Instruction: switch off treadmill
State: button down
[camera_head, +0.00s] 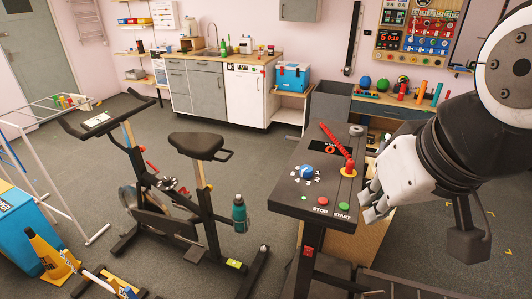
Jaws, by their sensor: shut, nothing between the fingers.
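The treadmill's dark console (287,200) stands right of centre, its panel tilted up. Near its front edge are a red STOP button (321,200) and a green START button (344,206). A blue dial (306,172) sits on the left part of the panel. A red coiled cord (335,143) runs to a yellow-and-red piece (348,170) on the right part. My gripper (371,211) is shut and empty, beside the console's right edge and nearest START. I cannot tell whether it touches the console. The treadmill's lower part is mostly hidden.
An exercise bike (200,146) with a teal bottle (240,214) stands left of the console. A white rack (60,190) and a yellow cone (50,255) are at the far left. A counter with a sink (212,53) lines the back wall. Grey floor is free between bike and counter.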

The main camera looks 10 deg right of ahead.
aim_at(308, 251)
jog(key=k+l+u, duration=0.1)
jog(key=l, duration=0.35)
jog(key=k+l+u, duration=0.1)
jog(key=l, duration=0.35)
jog(key=k+l, duration=0.1)
jog(key=l, duration=0.35)
jog(key=u, duration=0.05)
